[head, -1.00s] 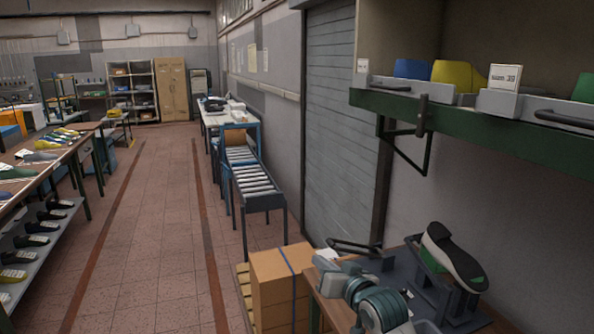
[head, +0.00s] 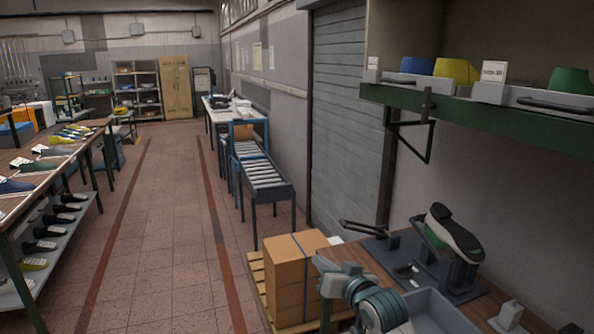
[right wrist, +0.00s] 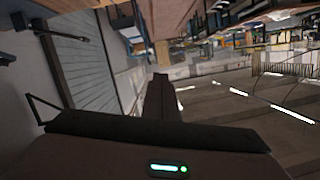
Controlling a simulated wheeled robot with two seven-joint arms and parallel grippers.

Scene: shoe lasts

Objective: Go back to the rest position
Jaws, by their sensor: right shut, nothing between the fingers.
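My right arm and gripper (head: 326,270) show at the bottom middle of the head view, in front of the near edge of the workbench and beside the cardboard boxes. In the right wrist view the dark fingers of my right gripper (right wrist: 161,85) are together with nothing between them. The gripper touches nothing that I can make out. My left gripper is not in view. A black and white shoe with green parts (head: 452,234) sits tilted on a dark stand on the workbench (head: 350,256), apart from my right gripper.
Cardboard boxes (head: 290,270) stand on a pallet left of the workbench. A grey tray (head: 440,312) lies at the bench's front. A green shelf (head: 480,117) with coloured lasts overhangs the bench. A roller conveyor (head: 262,174) stands by the wall. The tiled aisle (head: 165,240) is clear.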

